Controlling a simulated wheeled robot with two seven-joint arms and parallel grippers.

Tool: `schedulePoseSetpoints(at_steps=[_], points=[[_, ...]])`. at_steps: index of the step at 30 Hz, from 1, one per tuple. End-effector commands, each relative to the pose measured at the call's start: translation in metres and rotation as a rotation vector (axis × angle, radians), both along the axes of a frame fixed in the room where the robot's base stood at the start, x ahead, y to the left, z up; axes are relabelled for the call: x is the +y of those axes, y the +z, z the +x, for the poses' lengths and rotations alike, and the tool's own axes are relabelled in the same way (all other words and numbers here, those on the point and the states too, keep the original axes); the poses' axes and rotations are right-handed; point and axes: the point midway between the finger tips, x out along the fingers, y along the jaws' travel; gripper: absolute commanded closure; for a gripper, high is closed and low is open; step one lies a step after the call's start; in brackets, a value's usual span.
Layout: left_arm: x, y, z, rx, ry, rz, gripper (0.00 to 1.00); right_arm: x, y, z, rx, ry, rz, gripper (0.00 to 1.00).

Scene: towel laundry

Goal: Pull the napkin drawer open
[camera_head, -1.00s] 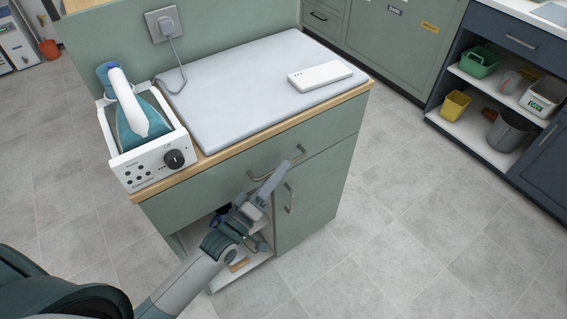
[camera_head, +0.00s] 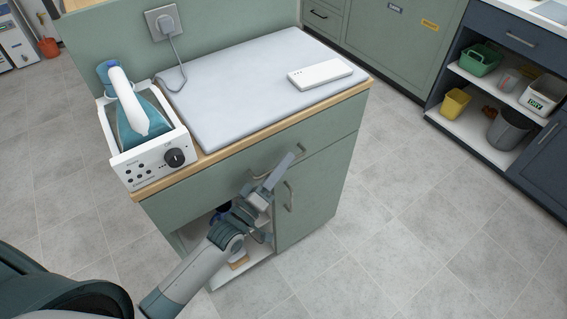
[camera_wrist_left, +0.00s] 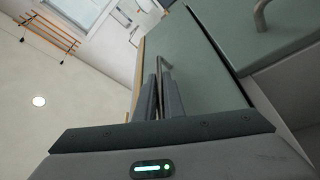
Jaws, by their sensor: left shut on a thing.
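The drawer (camera_head: 190,197) is the wide pale green front just under the wooden worktop edge of the cabinet. It looks flush with the cabinet. Its metal bar handle (camera_head: 298,148) is partly hidden behind my gripper in the head view. My left gripper (camera_head: 281,168) is at this handle, reaching up from below. In the left wrist view its two fingers (camera_wrist_left: 160,95) are shut on the handle bar (camera_wrist_left: 160,70), which shows between their tips. No napkin is visible. My right gripper is in neither current view.
A steam iron (camera_head: 140,110) stands in its white base on the worktop's left, beside a grey pad (camera_head: 235,90) with a white box (camera_head: 320,74). Below the drawer are an open shelf and a door with its own handle (camera_head: 289,196). The floor on the right is clear.

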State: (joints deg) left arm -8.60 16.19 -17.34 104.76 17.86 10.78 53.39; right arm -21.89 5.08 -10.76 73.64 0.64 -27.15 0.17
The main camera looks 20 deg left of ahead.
Motion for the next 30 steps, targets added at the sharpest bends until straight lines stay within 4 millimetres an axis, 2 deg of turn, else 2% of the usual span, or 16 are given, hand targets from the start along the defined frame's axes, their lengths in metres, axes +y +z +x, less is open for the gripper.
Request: schedulePoseSetpoints(at_steps=[7, 14, 30], points=[[0.000, 0.000, 0.000, 0.001, 0.001, 0.000, 1.00, 0.004, -0.002, -0.008, 0.009, -0.002, 0.006, 0.69], [0.000, 0.000, 0.000, 0.001, 0.001, 0.000, 1.00, 0.011, -0.001, -0.007, 0.009, -0.006, 0.014, 0.69], [0.000, -0.001, 0.000, 0.001, 0.001, 0.000, 1.00, 0.003, 0.001, 0.004, -0.004, -0.001, 0.004, 0.69]])
